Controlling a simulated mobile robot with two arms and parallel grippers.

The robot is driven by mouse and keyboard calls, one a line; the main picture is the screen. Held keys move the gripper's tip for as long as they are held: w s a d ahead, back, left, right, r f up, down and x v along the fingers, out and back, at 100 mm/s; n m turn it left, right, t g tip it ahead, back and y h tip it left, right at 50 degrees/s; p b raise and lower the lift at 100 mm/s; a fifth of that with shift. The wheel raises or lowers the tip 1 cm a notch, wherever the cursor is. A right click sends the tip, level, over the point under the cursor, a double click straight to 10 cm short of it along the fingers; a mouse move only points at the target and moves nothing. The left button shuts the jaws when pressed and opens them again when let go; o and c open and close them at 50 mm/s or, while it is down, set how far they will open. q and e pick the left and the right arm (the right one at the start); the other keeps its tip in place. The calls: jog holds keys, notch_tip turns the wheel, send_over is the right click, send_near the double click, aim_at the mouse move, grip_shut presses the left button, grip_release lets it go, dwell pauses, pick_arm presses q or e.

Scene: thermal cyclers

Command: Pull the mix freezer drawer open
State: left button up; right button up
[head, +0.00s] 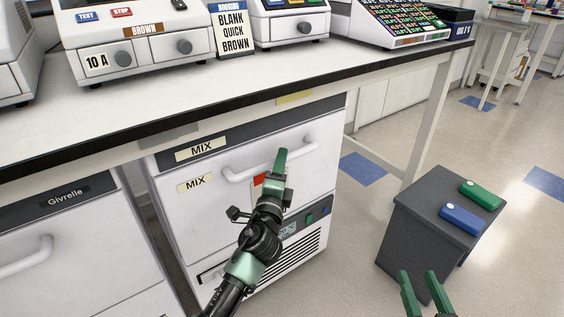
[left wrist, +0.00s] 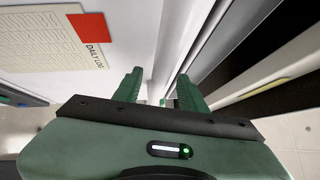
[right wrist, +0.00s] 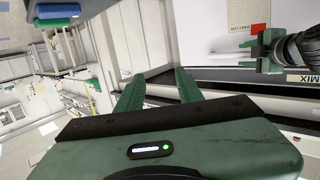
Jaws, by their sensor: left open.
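The mix freezer (head: 235,215) stands under the bench, with MIX labels on its dark top strip and white drawer front. The drawer looks closed. Its white bar handle (head: 240,175) runs across the upper front. My left gripper (head: 281,168) is at the right part of the handle, fingers apart. In the left wrist view its fingers (left wrist: 160,90) are spread close to the drawer front; I cannot tell whether the bar lies between them. My right gripper (head: 424,290) is open and empty, low at the right; its spread fingers show in the right wrist view (right wrist: 158,88).
A Givrelle freezer (head: 75,225) stands to the left. Thermal cyclers (head: 140,45) and a booking sign (head: 232,30) are on the bench (head: 200,88) above. A dark grey stand (head: 415,225) with green and blue items is at the right. Floor between freezer and stand is clear.

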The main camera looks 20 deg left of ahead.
pick_arm(q)
jog(key=shift+w+a+r, duration=0.1)
jog(key=shift+w+a, duration=0.05)
jog(key=shift+w, duration=0.9)
grip_shut()
pick_arm(e)
jog(key=shift+w+a+r+t, duration=0.15)
jog(key=shift+r+t, duration=0.35)
jog(key=shift+r, duration=0.3)
